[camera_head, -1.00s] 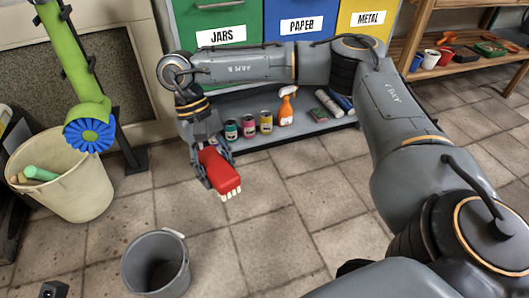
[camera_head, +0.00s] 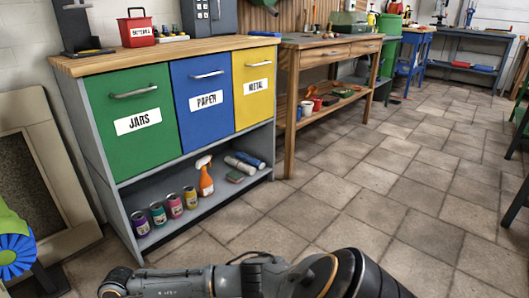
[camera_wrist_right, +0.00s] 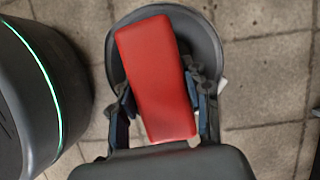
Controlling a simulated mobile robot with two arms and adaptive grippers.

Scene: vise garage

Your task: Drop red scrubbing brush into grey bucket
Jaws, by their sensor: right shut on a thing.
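In the right wrist view, the red scrubbing brush (camera_wrist_right: 155,65) is held between the fingers of my right gripper (camera_wrist_right: 163,108). Its flat red back faces the camera and its bristles are hidden. The grey bucket (camera_wrist_right: 207,38) shows behind and below the brush, with its rim curving around the brush's far end. The brush overlaps the bucket opening in this view; the height between them cannot be told. In the head view, only part of my right arm shows along the bottom edge; brush, bucket and right gripper are out of that picture. My left gripper is in neither view.
A cabinet with green, blue and yellow drawers (camera_head: 133,95) stands at left, with cans and an orange spray bottle (camera_head: 205,180) on its low shelf. A wooden workbench (camera_head: 290,110) is beyond it. Tiled floor (camera_head: 400,180) is open at right.

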